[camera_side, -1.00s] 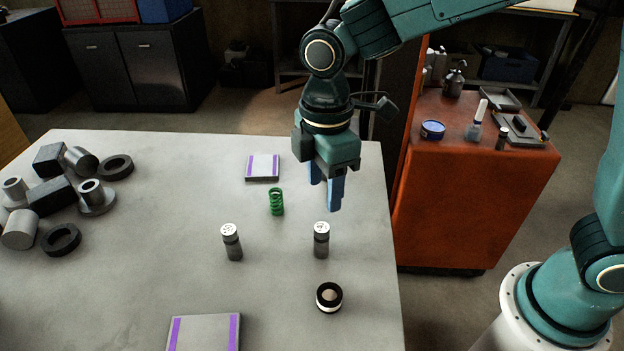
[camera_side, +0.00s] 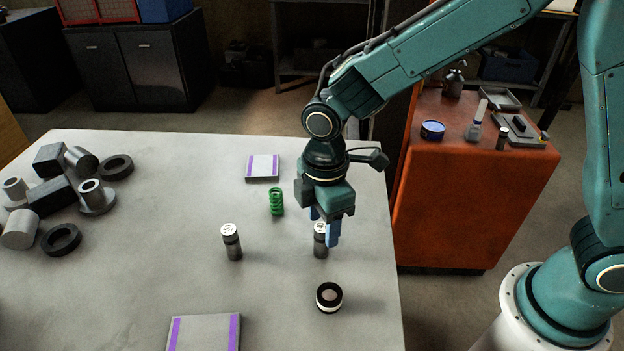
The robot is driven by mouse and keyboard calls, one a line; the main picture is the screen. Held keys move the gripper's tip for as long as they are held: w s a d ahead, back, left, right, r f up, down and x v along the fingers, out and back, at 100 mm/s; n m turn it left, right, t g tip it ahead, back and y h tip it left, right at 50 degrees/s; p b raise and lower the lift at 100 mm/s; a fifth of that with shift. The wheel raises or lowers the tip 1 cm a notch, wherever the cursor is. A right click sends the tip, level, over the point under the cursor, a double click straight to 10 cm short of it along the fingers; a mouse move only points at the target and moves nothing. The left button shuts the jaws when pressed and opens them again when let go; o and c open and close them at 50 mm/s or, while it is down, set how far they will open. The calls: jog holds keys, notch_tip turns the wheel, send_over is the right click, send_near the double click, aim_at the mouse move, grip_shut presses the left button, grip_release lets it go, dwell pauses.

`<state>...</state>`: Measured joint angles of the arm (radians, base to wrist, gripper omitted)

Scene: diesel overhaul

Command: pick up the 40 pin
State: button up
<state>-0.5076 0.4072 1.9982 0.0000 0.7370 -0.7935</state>
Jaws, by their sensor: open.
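Two upright grey pins with white, marked tops stand on the table: a left pin (camera_side: 232,243) and a right pin (camera_side: 320,246). The marks are too small for me to read, so I cannot tell which is the 40 pin. My gripper (camera_side: 324,226) points down at the right pin, its blue fingers open. One finger shows in front of the pin's right side and the other behind its upper left. Part of the right pin's top is hidden by the gripper. I cannot tell whether the fingers touch it.
A green spring (camera_side: 276,202) stands left of my gripper. A black-and-white ring part (camera_side: 329,297) sits in front of the right pin. Purple-striped plates lie behind (camera_side: 263,167) and in front (camera_side: 205,333). Several metal parts cluster at the left. The table (camera_side: 150,270) is otherwise clear.

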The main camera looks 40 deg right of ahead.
aim_at(322, 240)
jog(key=shift+a+f, duration=0.1)
jog(key=shift+f, duration=2.45)
grip_shut()
